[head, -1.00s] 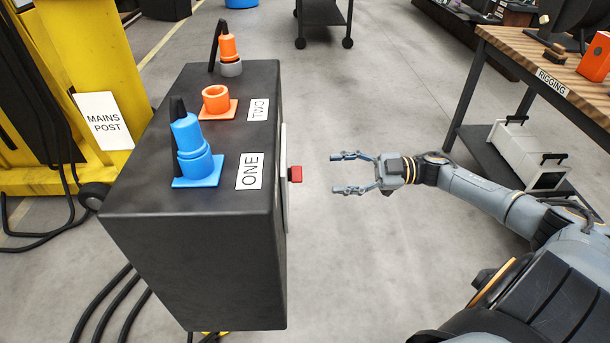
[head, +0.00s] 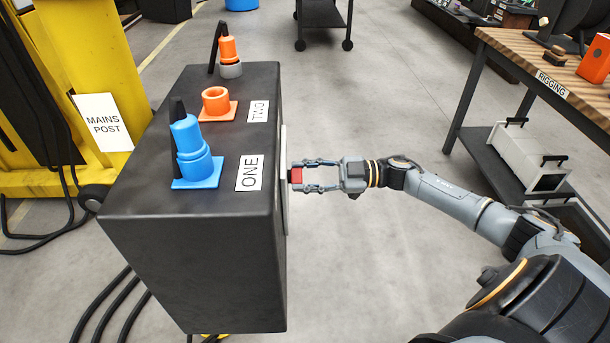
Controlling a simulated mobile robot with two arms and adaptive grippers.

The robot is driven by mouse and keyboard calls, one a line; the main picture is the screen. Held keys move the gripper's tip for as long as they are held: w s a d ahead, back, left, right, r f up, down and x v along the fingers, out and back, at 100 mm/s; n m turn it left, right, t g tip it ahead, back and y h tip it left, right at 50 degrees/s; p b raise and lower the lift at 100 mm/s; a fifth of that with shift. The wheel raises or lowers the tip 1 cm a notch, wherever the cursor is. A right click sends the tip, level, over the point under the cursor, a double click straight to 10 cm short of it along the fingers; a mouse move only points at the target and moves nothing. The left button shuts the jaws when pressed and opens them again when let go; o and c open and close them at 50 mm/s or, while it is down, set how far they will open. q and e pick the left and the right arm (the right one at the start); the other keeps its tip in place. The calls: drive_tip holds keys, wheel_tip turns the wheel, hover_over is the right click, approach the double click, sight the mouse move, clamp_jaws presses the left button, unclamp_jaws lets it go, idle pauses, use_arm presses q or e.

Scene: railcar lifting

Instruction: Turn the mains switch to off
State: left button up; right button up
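The mains switch has a red handle (head: 296,176) on a pale plate on the right side of the black box. My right gripper (head: 298,176) reaches it from the right, one finger on the far side and one on the near side. The fingers are closer together than before and appear closed on the handle. The handle's exact turn is hard to read from above, and the plate shows only edge-on. My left gripper is not in view.
The black box (head: 190,260) carries a blue plug (head: 192,150) at ONE, an empty orange socket (head: 216,104) at TWO and an orange plug (head: 228,50) behind. A yellow mains post (head: 110,60) stands left. A rigging bench (head: 510,50) stands right. Floor between is clear.

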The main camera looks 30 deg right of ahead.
drive_tip(key=c, duration=0.5)
drive_tip(key=shift+n, duration=0.4)
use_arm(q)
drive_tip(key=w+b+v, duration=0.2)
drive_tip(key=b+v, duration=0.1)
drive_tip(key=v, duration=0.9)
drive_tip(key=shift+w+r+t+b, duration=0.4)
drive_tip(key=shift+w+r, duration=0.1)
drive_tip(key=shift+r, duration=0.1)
use_arm(e)
drive_tip(key=shift+n, duration=5.7)
drive_tip(key=o, duration=1.2)
